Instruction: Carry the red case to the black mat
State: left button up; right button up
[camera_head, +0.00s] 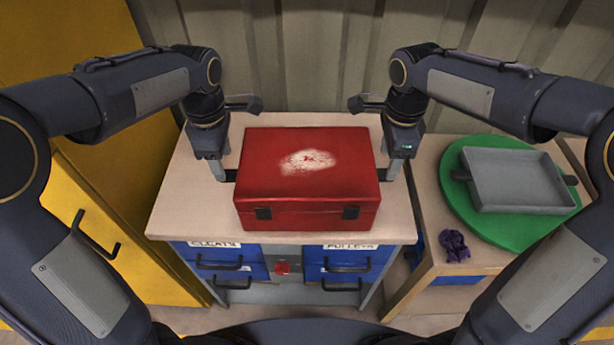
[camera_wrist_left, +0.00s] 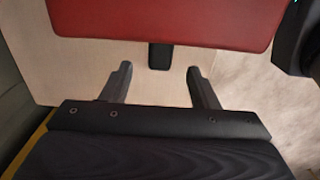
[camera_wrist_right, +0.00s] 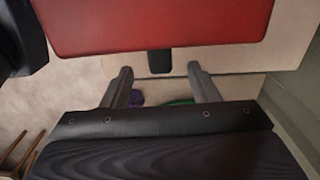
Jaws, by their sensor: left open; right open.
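The red case (camera_head: 308,180) sits shut on the wooden top of a workbench, with a pale worn patch on its lid and two dark latches on its front. My left gripper (camera_head: 224,174) is at its left side and my right gripper (camera_head: 388,172) at its right side. In the left wrist view my left gripper (camera_wrist_left: 160,85) is open, with a black side handle (camera_wrist_left: 159,56) of the case just ahead between the fingertips. In the right wrist view my right gripper (camera_wrist_right: 160,85) is open, facing the other handle (camera_wrist_right: 159,61). I see no black mat.
The workbench (camera_head: 180,212) has blue drawers and a red knob below. At right, a second wooden bench (camera_head: 427,165) holds a green round board (camera_head: 452,205) with a grey tray (camera_head: 515,180), and a crumpled purple cloth (camera_head: 454,245). A yellow cabinet (camera_head: 120,215) stands left.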

aim_at(227, 173)
pick_arm(q)
jog(key=shift+f, duration=2.75)
pick_arm(e)
jog(key=shift+f, duration=2.75)
pick_arm(q)
jog(key=shift+c, duration=0.2)
pick_arm(e)
jog(key=shift+c, duration=0.2)
pick_arm(q)
grip_shut()
pick_arm(e)
grip_shut()
pick_arm(q)
jog(key=shift+r, duration=0.1)
pick_arm(e)
jog(key=shift+r, duration=0.1)
